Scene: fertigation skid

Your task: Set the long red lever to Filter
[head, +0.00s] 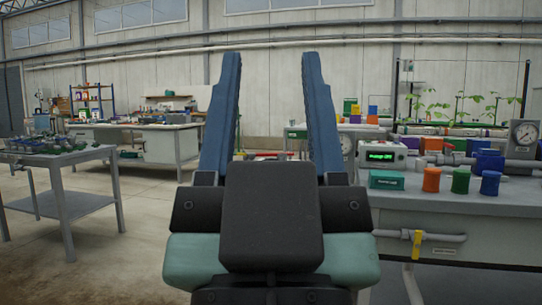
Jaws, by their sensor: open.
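My gripper (270,57) fills the middle of the head view. Its two blue fingers point up and stand wide apart, with nothing between them. No long red lever can be clearly made out, and no Filter label can be read. A thin red strip (262,154) shows low between the fingers in the background. It is partly hidden by the gripper body and too small to identify. The grey bench (470,205) with pipework stands at the right, apart from my gripper.
A table (60,157) stands left; floor between is clear.

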